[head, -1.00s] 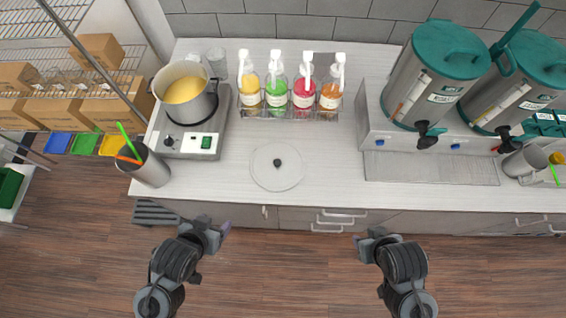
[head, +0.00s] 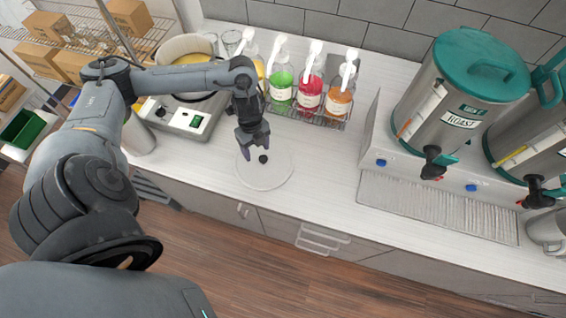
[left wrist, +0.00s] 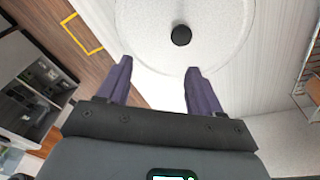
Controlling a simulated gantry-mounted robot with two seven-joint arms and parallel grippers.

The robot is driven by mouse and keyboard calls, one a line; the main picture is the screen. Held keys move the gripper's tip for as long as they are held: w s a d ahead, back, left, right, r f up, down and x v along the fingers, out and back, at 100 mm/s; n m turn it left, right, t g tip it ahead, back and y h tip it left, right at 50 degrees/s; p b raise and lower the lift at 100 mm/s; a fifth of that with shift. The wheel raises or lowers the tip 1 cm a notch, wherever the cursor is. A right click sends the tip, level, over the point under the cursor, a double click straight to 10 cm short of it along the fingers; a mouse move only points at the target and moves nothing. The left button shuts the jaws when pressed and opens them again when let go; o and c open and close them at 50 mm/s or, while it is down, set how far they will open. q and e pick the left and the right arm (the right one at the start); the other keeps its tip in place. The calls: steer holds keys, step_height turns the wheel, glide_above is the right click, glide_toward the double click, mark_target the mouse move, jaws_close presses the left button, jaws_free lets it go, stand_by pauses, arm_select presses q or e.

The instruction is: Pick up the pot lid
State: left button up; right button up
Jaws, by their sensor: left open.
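The pot lid (head: 272,177) is a pale, clear disc with a black knob (head: 263,159), lying flat on the white counter. The lid also shows in the left wrist view (left wrist: 218,50), with its knob (left wrist: 181,35) ahead of my fingers. My left gripper (head: 255,156) is over the lid's far part, close to the knob. In the left wrist view my left gripper (left wrist: 157,75) is open, with its two purple fingers apart and nothing between them. The pot (head: 187,50) on the hot plate is partly hidden by my left arm. My right gripper is not in view.
Several pump bottles (head: 310,92) stand in a rack behind the lid. The hot plate (head: 196,119) is to the left, below my forearm. Large teal-lidded dispensers (head: 460,95) stand at the right. The counter right of the lid (head: 325,165) is clear.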

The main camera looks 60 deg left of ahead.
arm_select(q)
steer(key=w+a, duration=0.1)
steer(key=a, duration=0.1)
glide_above(263, 158)
step_height(263, 158, down, 4)
steer(key=shift+s+r+t, duration=0.1)
steer(key=shift+t, duration=0.3)
steer(key=shift+f+p, duration=0.6)
steer(key=shift+f, duration=2.05)
jaws_close()
steer(key=shift+r, duration=0.15)
